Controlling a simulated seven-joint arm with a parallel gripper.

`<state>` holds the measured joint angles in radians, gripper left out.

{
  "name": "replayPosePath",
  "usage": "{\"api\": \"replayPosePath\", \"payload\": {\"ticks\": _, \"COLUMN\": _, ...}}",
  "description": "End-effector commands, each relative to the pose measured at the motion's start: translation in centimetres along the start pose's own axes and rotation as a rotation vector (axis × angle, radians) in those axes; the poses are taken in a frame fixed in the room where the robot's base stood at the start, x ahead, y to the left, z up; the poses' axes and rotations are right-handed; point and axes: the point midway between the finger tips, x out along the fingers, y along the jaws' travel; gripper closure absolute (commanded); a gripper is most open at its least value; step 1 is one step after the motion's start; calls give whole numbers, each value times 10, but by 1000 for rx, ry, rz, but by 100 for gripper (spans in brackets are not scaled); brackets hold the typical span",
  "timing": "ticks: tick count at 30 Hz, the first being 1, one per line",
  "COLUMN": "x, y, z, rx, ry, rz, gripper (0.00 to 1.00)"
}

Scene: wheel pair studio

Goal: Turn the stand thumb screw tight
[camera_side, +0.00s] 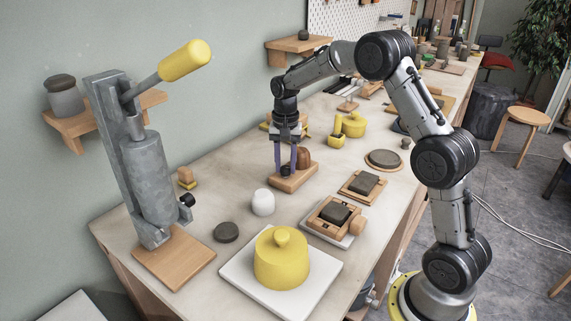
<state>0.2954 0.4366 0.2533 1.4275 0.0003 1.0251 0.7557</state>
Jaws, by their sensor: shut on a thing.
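My gripper (285,166) points straight down at the middle of the bench, its two purple-grey fingers low over a small wooden stand (296,181). The fingers are shut on a small dark knob at the left part of this stand, which looks like the stand thumb screw (286,171). The fingers partly hide the knob, and I cannot tell how far it is turned. A brown rounded piece (304,158) stands upright on the same stand, just right of the fingers.
A grey lever press (150,180) with a yellow handle stands at the left. A white rounded pot (263,202), a dark disc (226,232) and a yellow lidded pot (281,262) on a white board are in front. Wooden blocks with dark slabs (335,213) lie to the right.

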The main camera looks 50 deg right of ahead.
Motion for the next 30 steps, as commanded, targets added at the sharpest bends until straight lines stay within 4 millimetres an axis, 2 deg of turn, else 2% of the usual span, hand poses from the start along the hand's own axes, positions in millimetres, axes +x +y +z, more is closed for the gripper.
{"api": "replayPosePath", "payload": {"ticks": 15, "x": -2, "y": 0, "z": -1, "rx": 465, "ry": 4, "rz": -3, "gripper": 100}}
{"api": "replayPosePath", "payload": {"ticks": 22, "x": -2, "y": 0, "z": -1, "rx": 607, "ry": 4, "rz": -4, "gripper": 100}}
{"api": "replayPosePath", "payload": {"ticks": 30, "x": -2, "y": 0, "z": -1, "rx": 692, "ry": 4, "rz": -4, "gripper": 100}}
